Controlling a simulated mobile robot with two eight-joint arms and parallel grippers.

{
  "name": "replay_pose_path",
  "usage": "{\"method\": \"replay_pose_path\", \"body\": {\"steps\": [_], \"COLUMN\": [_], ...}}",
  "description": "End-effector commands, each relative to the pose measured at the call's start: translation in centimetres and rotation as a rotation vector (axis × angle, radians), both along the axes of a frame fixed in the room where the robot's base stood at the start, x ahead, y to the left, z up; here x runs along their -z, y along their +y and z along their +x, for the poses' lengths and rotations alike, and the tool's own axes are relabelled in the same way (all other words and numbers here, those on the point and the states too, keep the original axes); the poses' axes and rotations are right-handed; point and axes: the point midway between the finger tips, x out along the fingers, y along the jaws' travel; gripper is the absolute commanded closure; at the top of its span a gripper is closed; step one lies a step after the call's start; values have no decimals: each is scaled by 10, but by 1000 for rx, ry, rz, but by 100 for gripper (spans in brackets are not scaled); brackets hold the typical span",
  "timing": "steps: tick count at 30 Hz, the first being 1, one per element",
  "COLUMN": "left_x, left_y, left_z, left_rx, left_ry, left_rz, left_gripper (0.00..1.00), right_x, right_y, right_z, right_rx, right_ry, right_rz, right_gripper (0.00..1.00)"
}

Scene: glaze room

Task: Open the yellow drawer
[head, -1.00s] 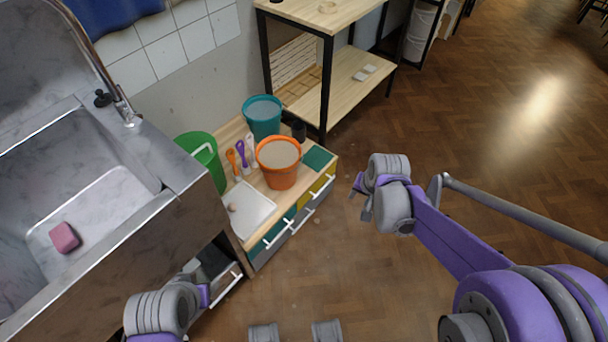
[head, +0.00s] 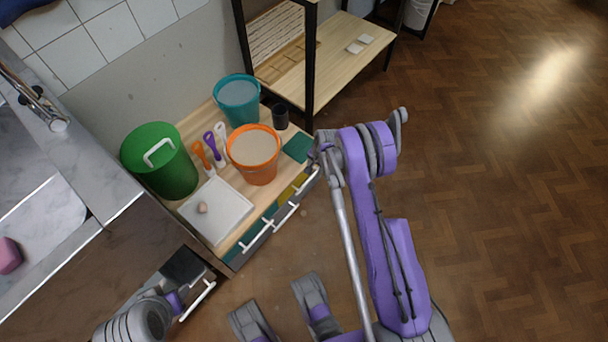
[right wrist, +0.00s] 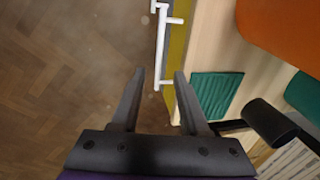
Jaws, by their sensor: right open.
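The yellow drawer (head: 301,181) is at the right end of the low wooden cabinet's front, with a white bar handle. It looks shut. In the right wrist view its yellow front (right wrist: 178,42) is a narrow strip, with the white handle (right wrist: 161,50) beside it. My right gripper (right wrist: 159,73) is open and empty. The handle's near end shows between its fingertips, with no clear contact. In the head view the right gripper (head: 318,152) is by the cabinet's right end, partly hidden by its own arm. My left gripper (head: 177,297) is at lower left, its fingers unclear.
Orange (head: 254,155), teal (head: 238,100) and green (head: 165,170) buckets and a white tray (head: 218,212) stand on the cabinet. A black shelf post (head: 310,60) rises behind its right end. A drawer with a dark interior (head: 184,265) is open at lower left. Floor is clear at right.

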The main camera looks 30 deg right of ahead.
Motion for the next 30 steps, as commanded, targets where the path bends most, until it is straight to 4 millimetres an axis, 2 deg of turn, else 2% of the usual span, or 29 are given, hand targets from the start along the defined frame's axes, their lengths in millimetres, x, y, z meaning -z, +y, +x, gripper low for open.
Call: {"method": "replay_pose_path", "body": {"steps": [12,16,21,30], "left_x": [17,20,22,22], "left_y": [0,0,0,0], "left_z": [1,2,2,2], "left_rx": [0,0,0,0], "left_ry": [6,7,8,8], "left_rz": [0,0,0,0], "left_gripper": [50,50,50,50], "right_x": [71,89,100,101], "right_y": [6,7,8,8], "right_z": [13,17,19,19], "right_rx": [-3,-3,-3,-2], "right_ry": [-1,-1,-2,-1], "right_rz": [-1,-1,-1,-1], "right_gripper": [55,55,55,55]}}
